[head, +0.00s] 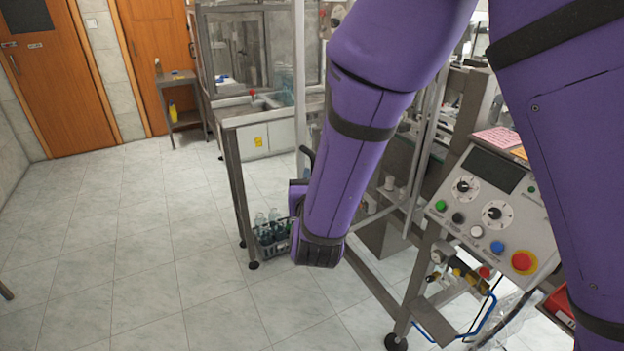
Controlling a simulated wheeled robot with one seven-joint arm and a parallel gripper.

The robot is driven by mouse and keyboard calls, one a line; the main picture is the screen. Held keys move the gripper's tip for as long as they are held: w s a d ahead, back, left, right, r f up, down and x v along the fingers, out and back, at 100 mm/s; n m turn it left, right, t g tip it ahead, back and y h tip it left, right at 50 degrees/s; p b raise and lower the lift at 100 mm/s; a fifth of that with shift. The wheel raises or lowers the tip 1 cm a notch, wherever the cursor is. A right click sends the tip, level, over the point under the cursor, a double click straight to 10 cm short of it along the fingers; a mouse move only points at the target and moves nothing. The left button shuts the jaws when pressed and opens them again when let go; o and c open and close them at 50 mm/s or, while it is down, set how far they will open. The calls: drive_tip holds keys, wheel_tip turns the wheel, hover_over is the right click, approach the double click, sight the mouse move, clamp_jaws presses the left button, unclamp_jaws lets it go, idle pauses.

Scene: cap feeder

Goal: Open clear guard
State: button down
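The machine's clear guard seems to be the see-through panel with pale upright edges (425,130), behind my purple arm in the head view. My arm covers much of it, and I cannot tell whether it is open or shut. My arm comes down across the middle, and its wrist bends up behind the forearm. A small black part (307,158) at the left side of the forearm seems to belong to my gripper, close to a pale upright post (299,80). The fingers are mostly hidden, and I cannot see whether they touch anything.
A control panel (490,205) with knobs, coloured buttons and a red stop button (523,262) stands at the right. A crate of bottles (270,238) sits low near a metal table (232,150). A small side table (180,95) stands farther back.

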drive_tip(key=shift+w+d, duration=0.1)
drive_tip(key=shift+d, duration=0.05)
drive_tip(key=c, duration=1.1)
unclamp_jaws()
drive_tip(key=shift+c, duration=0.2)
drive_tip(key=s, duration=1)
drive_tip(key=shift+s+d, duration=0.3)
drive_tip(key=shift+s, duration=0.1)
